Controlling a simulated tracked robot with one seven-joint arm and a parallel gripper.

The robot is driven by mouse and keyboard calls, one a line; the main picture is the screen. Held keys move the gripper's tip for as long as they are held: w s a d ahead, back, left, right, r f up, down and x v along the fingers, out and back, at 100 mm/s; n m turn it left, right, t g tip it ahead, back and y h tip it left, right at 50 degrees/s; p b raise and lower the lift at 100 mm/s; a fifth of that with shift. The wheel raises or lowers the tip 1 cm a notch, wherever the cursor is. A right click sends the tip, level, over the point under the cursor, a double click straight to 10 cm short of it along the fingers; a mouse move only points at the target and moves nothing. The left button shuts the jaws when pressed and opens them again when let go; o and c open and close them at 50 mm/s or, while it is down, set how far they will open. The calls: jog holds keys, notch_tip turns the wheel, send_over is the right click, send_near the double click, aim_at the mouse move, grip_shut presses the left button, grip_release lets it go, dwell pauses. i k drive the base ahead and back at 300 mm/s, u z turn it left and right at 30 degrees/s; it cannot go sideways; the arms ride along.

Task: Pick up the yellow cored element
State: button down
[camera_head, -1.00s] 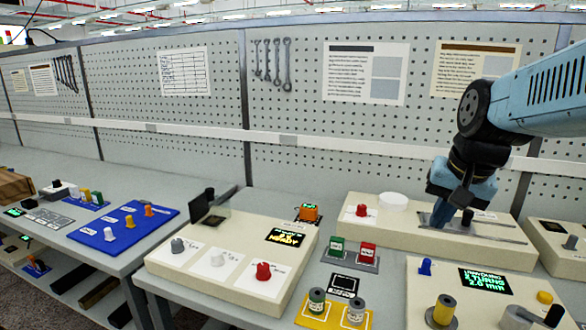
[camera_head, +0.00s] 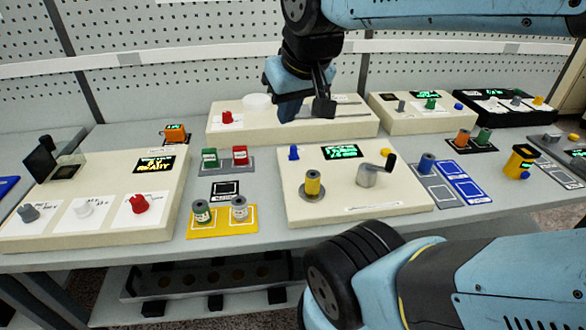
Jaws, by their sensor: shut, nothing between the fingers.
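The yellow cored element (camera_head: 312,184), a small yellow cylinder with a dark top, stands upright over a round grey disc at the left of a cream winding machine (camera_head: 400,200). A grey crank with a dark knob (camera_head: 370,173) stands to its right. My gripper (camera_head: 323,108) is shut and empty, well behind and above the element, over the long cream unit at the back. The fingers are seen small and partly overlapped by the wrist. Nothing covers the yellow element.
A yellow mat (camera_head: 222,231) with two spools lies left of the machine. A yellow-black tool (camera_head: 520,161) stands further right. My arm link fills the lower right. Bare table shows in front of the machine.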

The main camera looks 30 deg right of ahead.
aim_at(313, 177)
jog(key=z, duration=0.15)
jog(key=k, duration=1.75)
jog(key=z, duration=0.5)
jog(key=i, duration=1)
jog(key=u, duration=0.05)
